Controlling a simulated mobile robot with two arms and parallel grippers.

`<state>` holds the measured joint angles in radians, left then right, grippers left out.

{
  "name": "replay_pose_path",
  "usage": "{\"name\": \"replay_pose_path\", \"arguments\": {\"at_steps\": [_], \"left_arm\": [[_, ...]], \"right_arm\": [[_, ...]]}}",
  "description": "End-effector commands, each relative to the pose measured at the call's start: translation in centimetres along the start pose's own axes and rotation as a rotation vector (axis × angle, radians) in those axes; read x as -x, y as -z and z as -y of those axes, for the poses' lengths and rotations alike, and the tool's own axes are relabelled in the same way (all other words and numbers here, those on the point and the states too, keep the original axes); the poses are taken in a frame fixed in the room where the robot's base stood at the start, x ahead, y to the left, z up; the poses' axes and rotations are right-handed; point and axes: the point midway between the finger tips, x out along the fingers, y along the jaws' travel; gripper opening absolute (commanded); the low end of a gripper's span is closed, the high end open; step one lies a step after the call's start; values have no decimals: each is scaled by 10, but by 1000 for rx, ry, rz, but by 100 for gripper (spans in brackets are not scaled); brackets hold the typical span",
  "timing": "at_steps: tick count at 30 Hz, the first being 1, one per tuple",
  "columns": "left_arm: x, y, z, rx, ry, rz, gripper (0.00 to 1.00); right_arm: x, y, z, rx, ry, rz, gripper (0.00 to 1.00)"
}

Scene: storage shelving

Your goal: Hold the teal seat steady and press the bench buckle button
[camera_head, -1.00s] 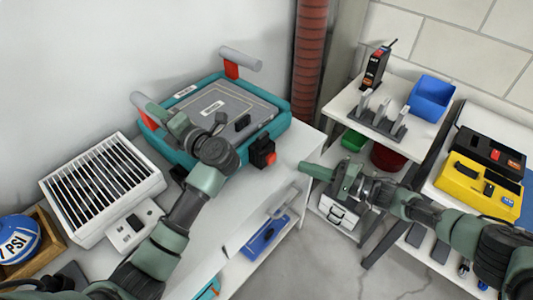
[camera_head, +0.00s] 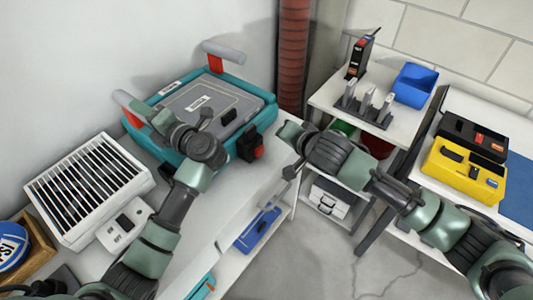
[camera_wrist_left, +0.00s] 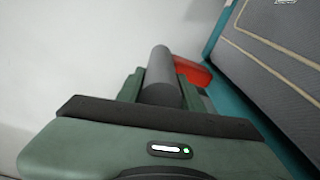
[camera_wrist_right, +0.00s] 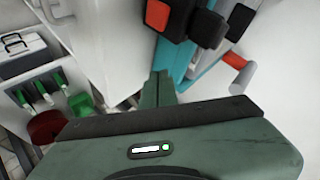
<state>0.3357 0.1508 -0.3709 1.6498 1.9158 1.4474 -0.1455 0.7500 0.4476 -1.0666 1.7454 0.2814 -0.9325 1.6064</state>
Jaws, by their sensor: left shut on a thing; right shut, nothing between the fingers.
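The teal seat (camera_head: 243,85) with a grey pad lies on the white bench top against the wall. Its left grey handle (camera_wrist_left: 162,78) is between the fingers of my left gripper (camera_head: 140,107); the red bracket (camera_wrist_left: 192,72) is just beyond. The black buckle (camera_head: 246,140) is at the seat's front right corner, with a red button (camera_head: 259,152) facing outward. The button also shows in the right wrist view (camera_wrist_right: 157,15). My right gripper (camera_head: 283,128) is shut and empty, a short way right of the buckle and apart from it.
A white slatted box (camera_head: 88,185) stands left of the seat. The seat's other grey handle (camera_head: 224,52) is at the back. A red ribbed pipe (camera_head: 293,60) rises behind. A side shelf holds a blue bin (camera_head: 413,85). A yellow case (camera_head: 463,170) is far right.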

Motion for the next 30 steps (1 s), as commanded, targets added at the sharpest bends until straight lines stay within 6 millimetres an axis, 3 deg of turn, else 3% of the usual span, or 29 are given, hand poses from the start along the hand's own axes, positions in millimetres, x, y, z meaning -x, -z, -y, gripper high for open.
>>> {"name": "replay_pose_path", "arguments": {"at_steps": [9, 15, 30], "left_arm": [[1, 1, 3, -4, 5, -1, 0], [1, 1, 3, -4, 5, -1, 0], [1, 1, 4, -5, 6, -1, 0]], "right_arm": [[73, -40, 10, 0, -225, 91, 0], [102, -53, 8, -5, -301, 126, 0], [106, -56, 5, -6, -322, 133, 0]]}}
